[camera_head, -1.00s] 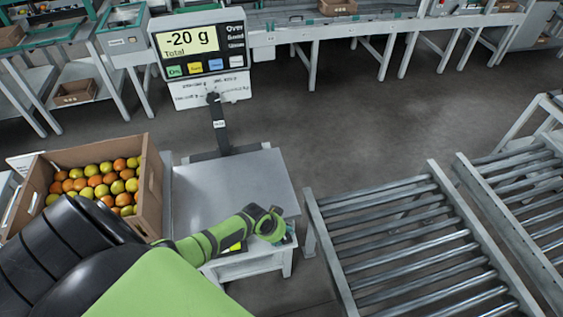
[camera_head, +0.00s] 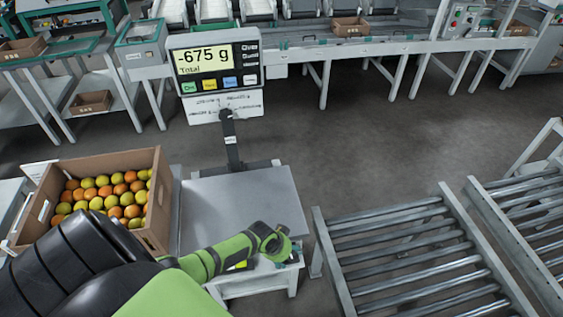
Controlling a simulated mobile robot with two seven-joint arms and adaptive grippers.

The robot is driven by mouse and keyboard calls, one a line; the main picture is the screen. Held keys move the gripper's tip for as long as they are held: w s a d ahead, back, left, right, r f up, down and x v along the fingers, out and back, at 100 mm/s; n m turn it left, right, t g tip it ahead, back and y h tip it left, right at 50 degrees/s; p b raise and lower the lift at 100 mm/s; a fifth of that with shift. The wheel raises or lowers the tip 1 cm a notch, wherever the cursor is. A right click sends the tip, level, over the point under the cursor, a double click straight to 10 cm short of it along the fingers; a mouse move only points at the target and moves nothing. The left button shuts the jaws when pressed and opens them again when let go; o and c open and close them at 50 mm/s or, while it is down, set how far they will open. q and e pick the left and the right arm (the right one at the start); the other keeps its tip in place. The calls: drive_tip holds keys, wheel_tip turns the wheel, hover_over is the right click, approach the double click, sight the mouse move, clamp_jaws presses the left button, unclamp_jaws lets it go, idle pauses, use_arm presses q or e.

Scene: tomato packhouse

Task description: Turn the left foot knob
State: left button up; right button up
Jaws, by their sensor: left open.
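The bench scale has a bare grey weighing plate (camera_head: 245,200) and a display (camera_head: 213,62) on a post, reading -675 g. My left arm comes in from the lower left, green and black, across the plate's front edge. My left gripper (camera_head: 283,250) is at the plate's front right corner; its fingers are small and partly hidden by the wrist, and it is open. I cannot make out the left foot knob; the plate's front left underside is behind my arm. My right gripper is out of view.
A cardboard box (camera_head: 165,205) of orange and yellow-green tomatoes stands left of the plate. A roller conveyor (camera_head: 330,262) is close on the right, with a gap of floor between. A long sorting line (camera_head: 400,47) runs along the back.

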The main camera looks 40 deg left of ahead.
use_arm(q)
drive_tip(key=v, duration=0.7)
drive_tip(key=shift+s, duration=0.3)
idle(0.3)
